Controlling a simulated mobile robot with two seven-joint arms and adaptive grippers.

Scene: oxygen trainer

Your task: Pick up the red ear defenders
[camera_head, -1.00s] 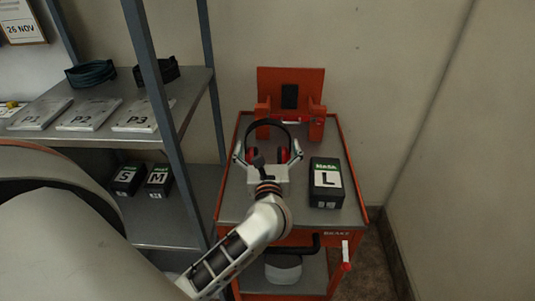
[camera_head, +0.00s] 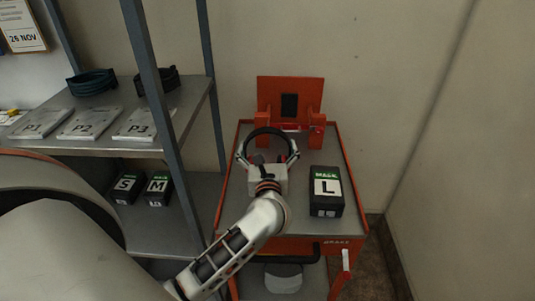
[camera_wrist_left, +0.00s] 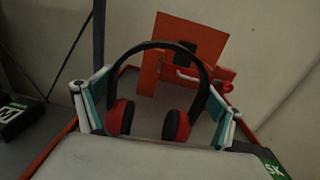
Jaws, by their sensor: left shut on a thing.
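The red ear defenders (camera_wrist_left: 176,124) have red cups and a black headband, which shows in the left wrist view as an arch standing up between the fingers. In the head view the black headband (camera_head: 268,130) shows above the trolley top, with the cups mostly hidden by my gripper. My left gripper (camera_head: 267,156) has one finger on each side of the ear defenders and is shut on them. It also shows in the left wrist view (camera_wrist_left: 153,112). My right gripper is not in view.
A black box marked L (camera_head: 326,190) stands on the orange trolley (camera_head: 228,205), right of my gripper. An orange stand (camera_head: 306,97) rises at the trolley's back. A grey shelf (camera_head: 190,108) with P1, P2 and P3 packs is on the left.

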